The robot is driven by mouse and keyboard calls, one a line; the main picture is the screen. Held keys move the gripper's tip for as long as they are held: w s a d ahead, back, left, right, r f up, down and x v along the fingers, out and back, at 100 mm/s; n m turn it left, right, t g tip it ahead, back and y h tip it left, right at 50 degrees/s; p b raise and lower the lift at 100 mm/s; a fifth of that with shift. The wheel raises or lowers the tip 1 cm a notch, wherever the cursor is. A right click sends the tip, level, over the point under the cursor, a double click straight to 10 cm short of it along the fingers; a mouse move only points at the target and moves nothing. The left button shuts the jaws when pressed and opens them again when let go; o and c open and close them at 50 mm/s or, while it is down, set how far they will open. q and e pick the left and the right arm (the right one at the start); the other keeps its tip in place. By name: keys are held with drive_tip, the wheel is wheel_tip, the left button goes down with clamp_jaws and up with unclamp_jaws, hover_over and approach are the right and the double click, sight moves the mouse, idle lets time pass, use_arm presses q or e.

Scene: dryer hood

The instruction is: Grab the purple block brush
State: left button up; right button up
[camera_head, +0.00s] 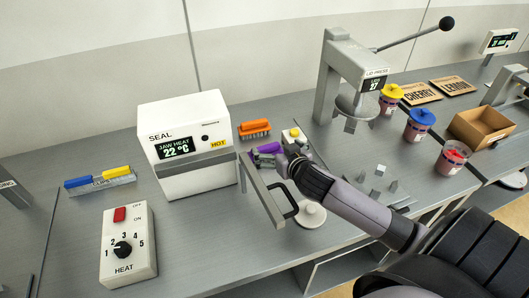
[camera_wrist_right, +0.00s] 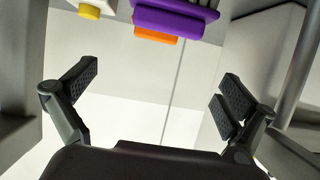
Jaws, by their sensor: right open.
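The purple block brush (camera_head: 268,148) lies on the grey bench just right of the SEAL machine, partly hidden by my right gripper. In the right wrist view the purple brush (camera_wrist_right: 172,20) shows at the top, beyond the fingertips and right of centre. My right gripper (camera_head: 274,160) reaches in from the right beside the brush. In the wrist view the right gripper (camera_wrist_right: 160,88) has its fingers wide apart with nothing between them. My left gripper is in neither view.
An orange brush (camera_head: 254,128) lies behind the purple one. A yellow-button box (camera_head: 294,137) is to the right, and the lid press (camera_head: 345,75) stands further right.

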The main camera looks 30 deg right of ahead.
sight(265, 145)
drive_tip(key=f, duration=0.2)
drive_tip(key=shift+w+a+f, duration=0.1)
drive_tip(key=shift+w+f, duration=0.25)
drive_tip(key=shift+f, duration=0.05)
drive_tip(key=shift+a+p+x, duration=0.2)
drive_tip(key=shift+p+x, duration=0.15)
drive_tip(key=shift+x, duration=0.85)
drive_tip(key=x, duration=0.3)
drive_tip(key=shift+w+d+f+p, duration=0.1)
drive_tip(key=shift+w+d+p, duration=0.05)
drive_tip(key=shift+w+p, duration=0.15)
drive_tip(key=shift+w+d+f, duration=0.1)
drive_tip(key=shift+w+f, duration=0.25)
drive_tip(key=shift+w, duration=0.2)
drive_tip(key=c, duration=1.1)
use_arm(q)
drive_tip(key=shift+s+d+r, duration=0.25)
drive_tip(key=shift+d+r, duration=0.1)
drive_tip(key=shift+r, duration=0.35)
use_arm(e)
drive_tip(key=shift+r, duration=0.15)
